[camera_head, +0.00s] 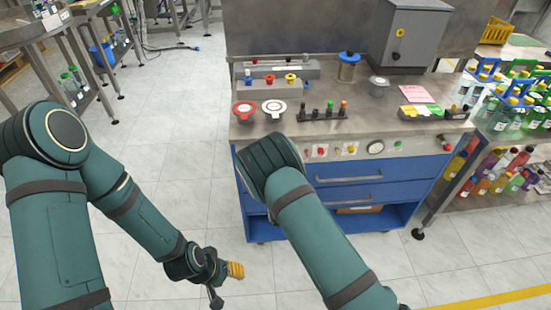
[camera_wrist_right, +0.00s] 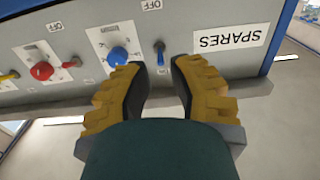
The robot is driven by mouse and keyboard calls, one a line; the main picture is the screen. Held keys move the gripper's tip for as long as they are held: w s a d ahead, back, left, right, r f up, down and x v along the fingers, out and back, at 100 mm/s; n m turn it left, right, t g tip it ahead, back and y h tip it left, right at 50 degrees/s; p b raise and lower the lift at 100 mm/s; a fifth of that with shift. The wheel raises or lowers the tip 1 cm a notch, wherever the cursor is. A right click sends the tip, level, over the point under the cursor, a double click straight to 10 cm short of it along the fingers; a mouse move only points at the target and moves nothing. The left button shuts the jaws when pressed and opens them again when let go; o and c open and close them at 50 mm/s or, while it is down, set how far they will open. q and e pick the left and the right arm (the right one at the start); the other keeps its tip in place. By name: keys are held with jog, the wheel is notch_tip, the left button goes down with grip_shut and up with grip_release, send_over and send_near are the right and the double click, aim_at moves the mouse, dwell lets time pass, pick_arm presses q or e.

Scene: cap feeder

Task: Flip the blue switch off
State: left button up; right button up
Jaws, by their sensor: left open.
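The blue switch (camera_wrist_right: 160,50) is a small lever on the grey panel in the right wrist view, where the panel's lettering appears upside down. An OFF label lies above it in that picture. Which way the lever is thrown I cannot tell. My right gripper (camera_wrist_right: 160,66) has its two yellow-padded fingers apart, with the switch near the gap between their tips. Contact with the switch cannot be made out. In the head view my right arm hides its own gripper and the switch. My left gripper (camera_head: 226,283) is open and low over the floor, away from the bench.
A blue knob (camera_wrist_right: 118,56) and a red knob (camera_wrist_right: 41,71) sit left of the switch on the panel; a SPARES label (camera_wrist_right: 228,40) is right of it. The bench (camera_head: 305,150) carries several controls. A rack of bottles stands at the right.

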jog(key=w, duration=0.3)
jog(key=shift+w, duration=0.1)
grip_shut()
